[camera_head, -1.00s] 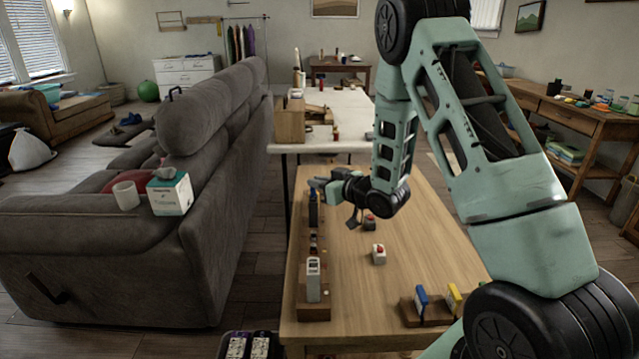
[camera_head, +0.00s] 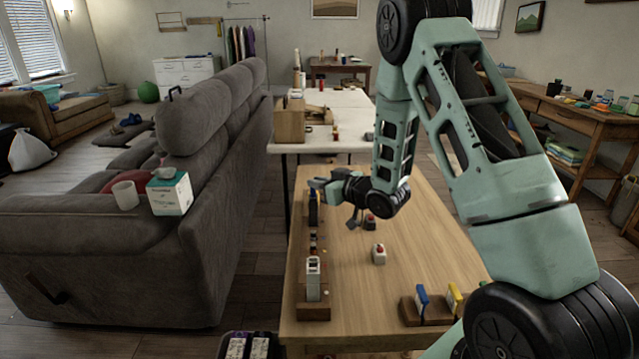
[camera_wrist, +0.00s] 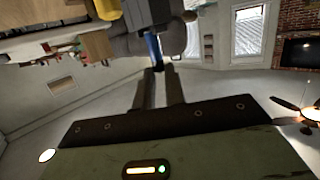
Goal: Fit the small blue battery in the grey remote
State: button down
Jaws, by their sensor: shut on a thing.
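My gripper (camera_wrist: 160,82) is shut on a narrow blue piece, which looks like the small blue battery (camera_wrist: 154,46), in the wrist view. A grey block (camera_wrist: 150,12) is just beyond the blue piece; I cannot tell whether they touch. In the head view my gripper (camera_head: 318,184) is over the far end of a long wooden holder (camera_head: 314,313), beside a dark upright piece (camera_head: 314,210). A light grey upright device (camera_head: 313,280) stands at the holder's near end. I cannot tell for sure which grey thing is the remote.
A yellow thing (camera_wrist: 105,8) is left of the grey block. A small block with a red top (camera_head: 378,254) and a wooden stand (camera_head: 408,312) with a blue piece (camera_head: 422,298) and a yellow piece (camera_head: 454,298) are on the table (camera_head: 415,240). The table's middle is mostly clear.

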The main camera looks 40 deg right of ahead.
jog(key=shift+f+b, duration=1.45)
jog(key=shift+f, duration=0.3)
dwell(0.6)
jog(key=c, duration=1.4)
grip_release()
jog(key=shift+p+v, duration=4.65)
jog(key=shift+v, duration=4.1)
jog(key=shift+r, duration=0.15)
